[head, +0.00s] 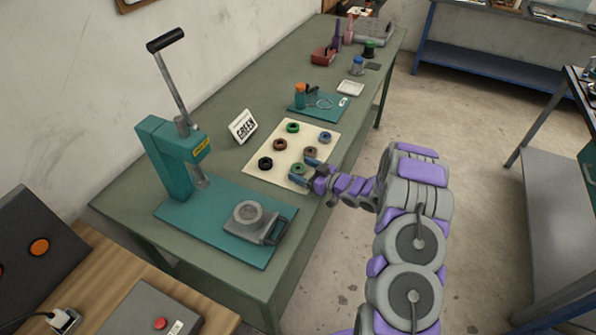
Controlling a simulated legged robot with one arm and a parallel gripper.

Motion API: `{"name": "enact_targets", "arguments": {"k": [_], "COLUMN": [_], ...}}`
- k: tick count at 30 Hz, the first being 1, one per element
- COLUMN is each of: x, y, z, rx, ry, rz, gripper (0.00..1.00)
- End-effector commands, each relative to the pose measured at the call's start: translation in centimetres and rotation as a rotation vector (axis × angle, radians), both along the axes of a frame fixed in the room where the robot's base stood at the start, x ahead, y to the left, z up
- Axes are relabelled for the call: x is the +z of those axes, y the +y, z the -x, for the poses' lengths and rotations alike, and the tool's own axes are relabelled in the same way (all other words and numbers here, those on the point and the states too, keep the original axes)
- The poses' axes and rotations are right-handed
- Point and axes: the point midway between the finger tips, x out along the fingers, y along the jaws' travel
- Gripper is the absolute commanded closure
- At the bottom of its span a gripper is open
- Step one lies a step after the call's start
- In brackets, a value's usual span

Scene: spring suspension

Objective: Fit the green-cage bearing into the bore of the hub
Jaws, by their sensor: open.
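The grey hub (236,222) sits on the teal press base, its round bore facing up. Several small ring-shaped bearings lie on a cream mat (262,183). One bearing with green (293,127) is at the mat's far edge. Another greenish ring (298,169) lies near the mat's front right edge. I cannot tell cage from outer ring at this size. My gripper (304,171) is open at the mat's right edge, its blue-tipped fingers to either side of the nearer greenish ring. I cannot tell whether they touch it.
A black (265,163), a brown (280,144), a blue (325,137) and a grey-brown bearing (311,152) lie nearby. A "GREEN" sign (243,126) stands behind the mat. The teal lever press (168,165) rises left of the hub. Bench space between mat and press base is clear.

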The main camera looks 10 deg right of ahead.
Motion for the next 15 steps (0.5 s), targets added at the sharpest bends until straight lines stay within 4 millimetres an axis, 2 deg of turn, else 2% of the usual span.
{"name": "enact_targets", "arguments": {"k": [3,15], "x": [0.03,0.03], "y": [-0.02,-0.04], "z": [0.01,0.01], "rx": [0.0,0.0], "ry": [0.0,-0.001], "rz": [0.0,-0.001], "gripper": [0.16,0.55]}}
